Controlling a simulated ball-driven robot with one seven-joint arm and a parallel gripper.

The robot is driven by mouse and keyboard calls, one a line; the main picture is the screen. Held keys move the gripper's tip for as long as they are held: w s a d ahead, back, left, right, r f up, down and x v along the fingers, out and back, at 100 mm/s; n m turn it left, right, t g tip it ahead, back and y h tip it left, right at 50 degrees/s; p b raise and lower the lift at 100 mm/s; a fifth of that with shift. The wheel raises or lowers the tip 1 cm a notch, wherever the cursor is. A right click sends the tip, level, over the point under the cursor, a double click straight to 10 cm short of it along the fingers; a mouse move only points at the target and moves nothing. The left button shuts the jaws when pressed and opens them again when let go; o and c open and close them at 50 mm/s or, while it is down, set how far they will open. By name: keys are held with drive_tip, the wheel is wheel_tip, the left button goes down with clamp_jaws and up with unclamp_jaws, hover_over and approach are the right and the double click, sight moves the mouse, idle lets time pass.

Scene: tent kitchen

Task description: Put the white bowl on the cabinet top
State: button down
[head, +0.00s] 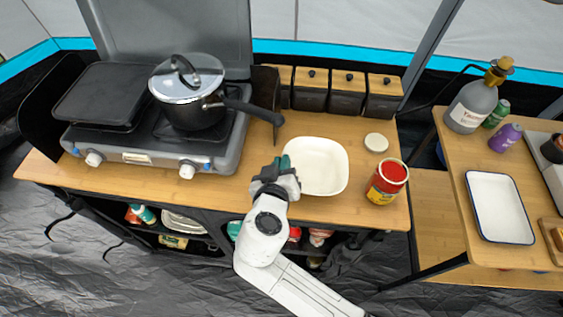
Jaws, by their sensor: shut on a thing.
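The white bowl (322,168) is a squarish, shallow dish over the wooden cabinet top (235,197), right of the stove. My gripper (285,168) is at the bowl's left side and is shut on its rim. The fingertips are partly hidden by the gripper body. The bowl looks level and empty. I cannot tell whether its underside touches the wood.
A stove (150,135) with a lidded pot (190,105) stands left. Dark canisters (348,95) line the back. Bare wood lies in front of the stove's right end.

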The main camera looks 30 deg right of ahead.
drive_tip(key=c, duration=1.2)
unclamp_jaws()
drive_tip(key=b+v, duration=0.2)
drive_tip(key=v, duration=1)
